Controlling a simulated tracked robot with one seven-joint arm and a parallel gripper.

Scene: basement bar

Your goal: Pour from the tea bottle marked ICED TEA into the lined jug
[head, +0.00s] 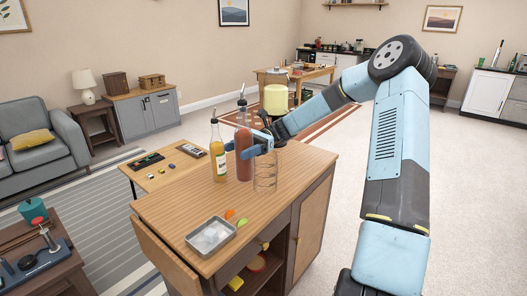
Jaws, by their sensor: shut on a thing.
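A tall bottle of reddish-brown liquid (243,171) with a dark pourer top stands upright at the back of the wooden cabinet top. My gripper (240,149) reaches in from the right, its blue fingers shut on this bottle at mid-height. The bottle's base looks at the cabinet top; I cannot tell whether it touches. A clear glass jug (265,182) stands just right of it and looks empty; its line is too faint to make out. A bottle of amber-yellow liquid (218,162) with a pale label stands to the left. I cannot read ICED TEA on either bottle.
A metal tray (211,236) with pale contents sits at the cabinet's front left. Small orange (230,214) and green (242,223) pieces lie beside it. The cabinet top (290,180) is clear right of the jug. A low table (165,177) with small items stands behind left.

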